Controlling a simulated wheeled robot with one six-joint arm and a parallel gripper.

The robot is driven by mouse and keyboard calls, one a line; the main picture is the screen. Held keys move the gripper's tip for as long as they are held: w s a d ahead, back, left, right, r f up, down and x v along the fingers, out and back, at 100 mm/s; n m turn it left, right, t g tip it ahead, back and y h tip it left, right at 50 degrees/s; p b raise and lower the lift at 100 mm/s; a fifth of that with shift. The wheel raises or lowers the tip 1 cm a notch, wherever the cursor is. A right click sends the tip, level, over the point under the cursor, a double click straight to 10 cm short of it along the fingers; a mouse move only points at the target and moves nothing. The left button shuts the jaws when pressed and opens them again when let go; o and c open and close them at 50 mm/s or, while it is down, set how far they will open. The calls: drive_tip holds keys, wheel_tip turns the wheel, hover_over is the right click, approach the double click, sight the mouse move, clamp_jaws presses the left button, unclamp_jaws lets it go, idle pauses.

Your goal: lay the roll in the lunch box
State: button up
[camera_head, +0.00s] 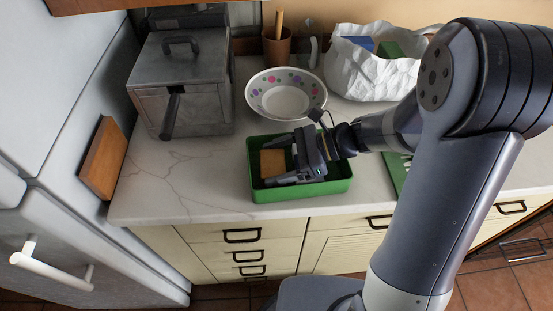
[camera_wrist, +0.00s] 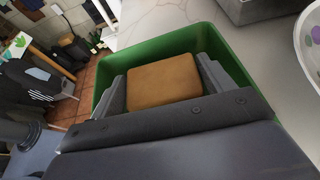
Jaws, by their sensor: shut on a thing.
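The roll (camera_head: 272,163) is a tan-brown block with rounded edges. In the wrist view the roll (camera_wrist: 163,82) sits between my two fingers, within the walls of the lunch box. The lunch box (camera_head: 325,187) is an open green tray on the counter; its rim also shows in the wrist view (camera_wrist: 190,36). My gripper (camera_head: 280,163) reaches into the box from the right and is shut on the roll. Whether the roll touches the box floor is hidden.
A spotted bowl (camera_head: 285,113) stands just behind the box. A metal oven-like box (camera_head: 180,85) is at left, a wooden board (camera_head: 103,158) leans by the fridge (camera_head: 60,110). A white crumpled bag (camera_head: 368,80) stands at the back right. The counter (camera_head: 190,180) left of the box is clear.

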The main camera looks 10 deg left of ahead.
drive_tip(key=o, duration=0.7)
drive_tip(key=shift+f, duration=0.2)
drive_tip(key=shift+r, duration=0.35)
drive_tip(key=v, duration=1.2)
